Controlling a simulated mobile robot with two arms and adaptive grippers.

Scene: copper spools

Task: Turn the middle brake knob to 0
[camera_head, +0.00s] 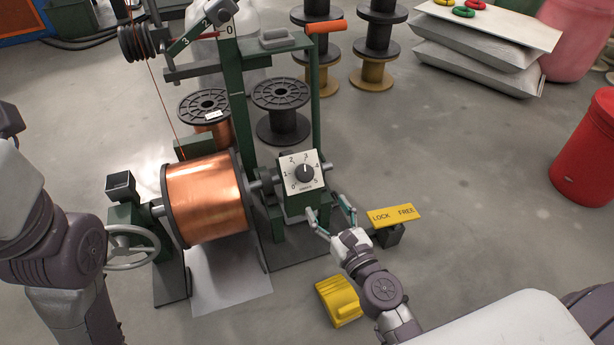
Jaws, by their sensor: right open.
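The brake knob (305,174) is a dark round knob on a white dial plate (287,176) marked 0 to 5, on the green stand. Its pointer appears to face up, near the 3; the 0 is at the lower left. The small label under the knob is too small to read surely. My right gripper (328,208) is open and empty, just below and to the right of the dial, its fingers spread toward the stand. It looks apart from the knob. My left arm is at the left edge; its gripper is not in view.
A copper spool (207,198) sits left of the dial, with a handwheel (132,247) beside it. A yellow LOCK/FREE plate (393,216) is right of my right gripper; a yellow block (338,301) lies below. A red bin (588,153) stands far right. Floor between is clear.

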